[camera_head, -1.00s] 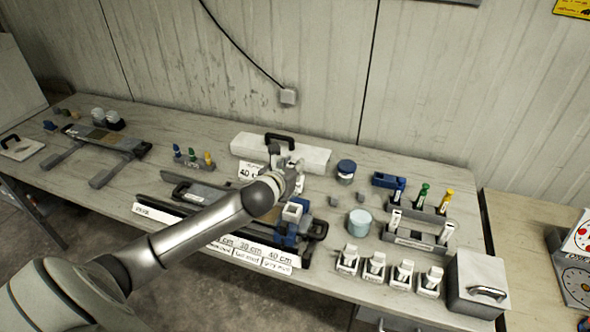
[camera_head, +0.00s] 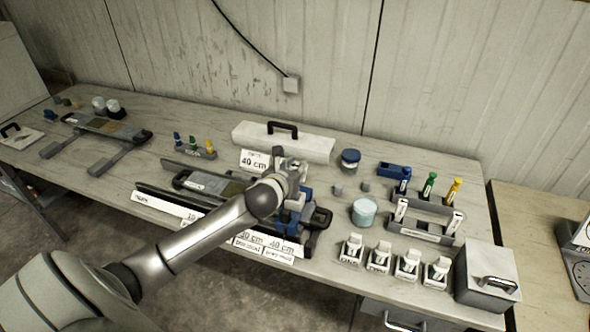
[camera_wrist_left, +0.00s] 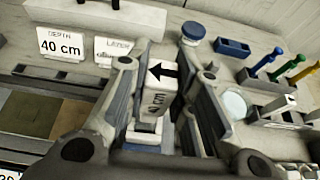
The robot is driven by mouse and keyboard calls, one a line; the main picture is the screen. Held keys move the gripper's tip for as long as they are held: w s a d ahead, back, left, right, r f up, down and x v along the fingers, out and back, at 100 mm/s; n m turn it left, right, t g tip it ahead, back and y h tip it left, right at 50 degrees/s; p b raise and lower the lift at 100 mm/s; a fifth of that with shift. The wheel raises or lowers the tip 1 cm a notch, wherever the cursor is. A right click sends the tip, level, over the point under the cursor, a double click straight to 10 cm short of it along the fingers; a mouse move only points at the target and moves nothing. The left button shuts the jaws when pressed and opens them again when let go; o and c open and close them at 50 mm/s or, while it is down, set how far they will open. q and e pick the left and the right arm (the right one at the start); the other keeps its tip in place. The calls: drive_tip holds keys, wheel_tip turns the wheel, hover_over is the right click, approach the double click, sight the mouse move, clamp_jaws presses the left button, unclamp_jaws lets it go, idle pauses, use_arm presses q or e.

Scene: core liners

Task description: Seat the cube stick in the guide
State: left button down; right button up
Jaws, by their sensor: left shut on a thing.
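My left gripper (camera_head: 292,170) is over the right end of the core tray on the bench, beside the blue guide (camera_head: 307,197). In the left wrist view, the gripper (camera_wrist_left: 157,72) is shut on a white block with a black arrow and a "cm" marking, which I take as the cube stick (camera_wrist_left: 157,88). The stick stands between the two fingers, slightly tilted in the picture. My wrist covers part of the guide in the head view. My right gripper is not in view.
A "40 cm" depth sign (camera_head: 255,161) and a white case (camera_head: 285,140) stand behind. To the right are a blue-lidded jar (camera_head: 350,160), a pale blue tub (camera_head: 364,212), a marker rack (camera_head: 425,222) and several labelled holders. A grey box (camera_head: 487,275) stands at the bench's right end.

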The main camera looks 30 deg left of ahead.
use_arm(q)
drive_tip(key=shift+f+b, duration=1.45)
drive_tip(key=shift+b, duration=0.05)
drive_tip(key=shift+f+b, duration=0.45)
drive_tip(key=shift+f, duration=0.6)
drive_tip(key=c, duration=1.2)
unclamp_jaws()
wheel_tip(320, 180, up, 7)
drive_tip(key=p, duration=0.8)
